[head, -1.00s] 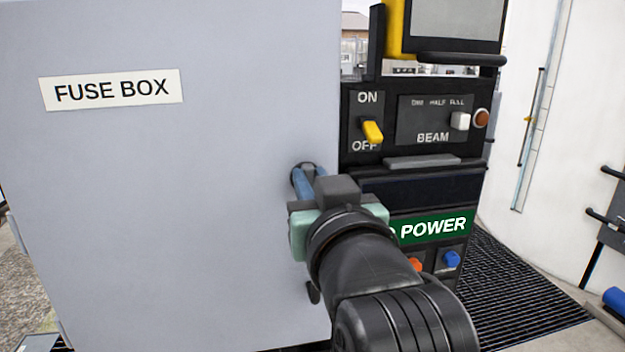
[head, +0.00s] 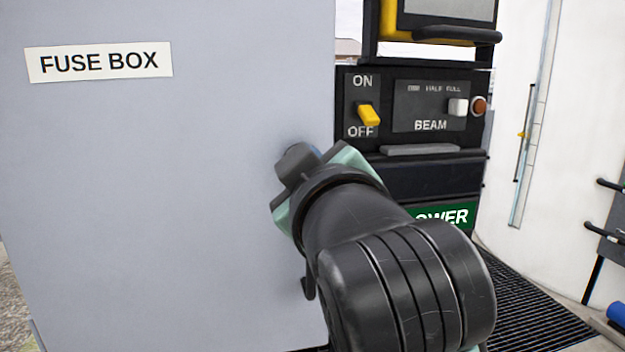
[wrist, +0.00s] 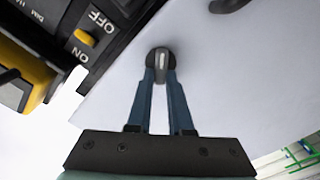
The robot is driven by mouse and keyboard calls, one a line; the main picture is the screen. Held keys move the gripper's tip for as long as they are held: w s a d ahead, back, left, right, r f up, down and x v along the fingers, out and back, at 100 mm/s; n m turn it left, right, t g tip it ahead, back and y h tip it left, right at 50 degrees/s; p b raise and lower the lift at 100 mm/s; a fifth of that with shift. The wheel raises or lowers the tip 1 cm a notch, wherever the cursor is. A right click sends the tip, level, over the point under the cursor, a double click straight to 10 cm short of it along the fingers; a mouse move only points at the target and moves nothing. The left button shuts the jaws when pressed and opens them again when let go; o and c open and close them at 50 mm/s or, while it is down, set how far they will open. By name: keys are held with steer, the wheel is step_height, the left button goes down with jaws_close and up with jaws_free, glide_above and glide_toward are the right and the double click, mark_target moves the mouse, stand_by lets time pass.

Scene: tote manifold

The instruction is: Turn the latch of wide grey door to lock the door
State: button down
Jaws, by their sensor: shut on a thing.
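The wide grey door (head: 160,190) fills the left of the head view, flat and facing me, with a FUSE BOX label (head: 99,62) on it. Its latch (wrist: 160,57) is a small rounded grey knob with a lighter bar, seen in the wrist view. My gripper (wrist: 160,76) has its two blue fingers closed on either side of the latch bar. In the head view my gripper's body is rolled to a slant near the door's right edge and hides the latch and most of the fingers.
A black control panel stands right of the door, with a yellow ON/OFF switch (head: 368,114), a white BEAM switch (head: 458,107) and a green POWER sign (head: 446,216). A black handle (head: 308,284) is below my gripper on the door. A dark floor grating (head: 520,300) lies at right.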

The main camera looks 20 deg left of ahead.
steer(key=shift+s+a+f+n+b, duration=0.15)
steer(key=shift+n+b, duration=0.85)
steer(key=shift+n, duration=0.65)
steer(key=shift+w+f+n+b, duration=0.1)
steer(key=shift+n+b, duration=0.9)
steer(key=shift+n, duration=0.7)
steer(key=shift+s+a+f+n+b, duration=0.15)
steer(key=shift+n+b, duration=0.85)
steer(key=shift+n, duration=0.65)
steer(key=shift+d, duration=0.1)
steer(key=c, duration=0.8)
jaws_free()
steer(key=shift+w, duration=0.1)
